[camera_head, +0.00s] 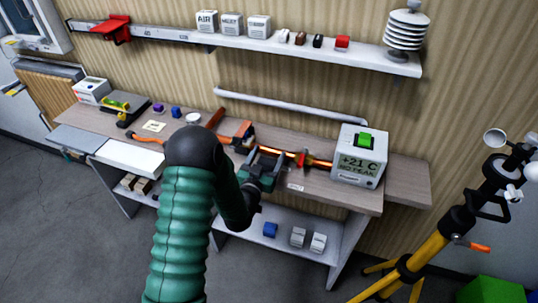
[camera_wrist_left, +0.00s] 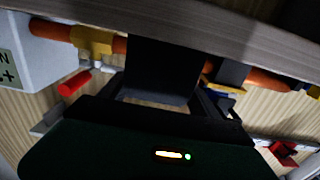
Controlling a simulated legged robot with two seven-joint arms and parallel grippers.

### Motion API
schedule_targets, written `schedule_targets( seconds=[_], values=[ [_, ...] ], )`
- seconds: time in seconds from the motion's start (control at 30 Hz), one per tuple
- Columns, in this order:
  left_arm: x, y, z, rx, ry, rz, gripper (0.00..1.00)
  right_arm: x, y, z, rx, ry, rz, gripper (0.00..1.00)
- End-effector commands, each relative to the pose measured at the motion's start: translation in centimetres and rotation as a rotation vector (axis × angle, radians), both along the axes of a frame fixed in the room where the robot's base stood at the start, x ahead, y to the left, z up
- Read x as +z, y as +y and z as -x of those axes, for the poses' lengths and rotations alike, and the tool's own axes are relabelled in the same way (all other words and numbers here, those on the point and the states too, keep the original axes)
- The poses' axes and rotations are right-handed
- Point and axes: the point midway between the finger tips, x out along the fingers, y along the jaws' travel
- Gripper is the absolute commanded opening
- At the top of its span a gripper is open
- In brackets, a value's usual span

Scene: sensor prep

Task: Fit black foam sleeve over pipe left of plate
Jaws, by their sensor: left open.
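An orange copper pipe (camera_head: 320,162) runs along the bench into the white box; it also shows in the left wrist view (camera_wrist_left: 268,78). A red-handled valve (camera_head: 302,158) sits on it; its red handle shows in the left wrist view (camera_wrist_left: 75,83). My left gripper (camera_head: 266,160) is open at the pipe, left of the valve. In the left wrist view a broad dark piece (camera_wrist_left: 160,65) crosses in front of the pipe; I cannot tell whether it is the foam sleeve or a finger. A smaller black block (camera_wrist_left: 232,72) is beside the pipe there. My right gripper is out of view.
The white box (camera_head: 360,155) reading +21 C stands at the pipe's right end. A wall shelf (camera_head: 270,42) holds small blocks and a white shield. A yellow tripod (camera_head: 425,255) stands at right. The bench's right end (camera_head: 410,185) is clear.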

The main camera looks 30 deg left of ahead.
Motion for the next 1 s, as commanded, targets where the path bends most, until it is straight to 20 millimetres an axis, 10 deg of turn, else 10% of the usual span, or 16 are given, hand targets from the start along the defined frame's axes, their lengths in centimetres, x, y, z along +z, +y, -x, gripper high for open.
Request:
schedule_targets(
  seconds=[0.37,0.8,1.0],
  values=[
    [0.0,-0.2,0.3,-0.001,0.000,-0.001,0.76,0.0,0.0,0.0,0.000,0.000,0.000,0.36],
    [0.5,-2.4,9.8,-0.001,0.007,0.003,0.76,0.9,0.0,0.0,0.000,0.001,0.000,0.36],
    [0.0,-3.2,11.1,-0.014,0.028,0.002,0.76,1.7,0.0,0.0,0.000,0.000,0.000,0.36]
  ],
)
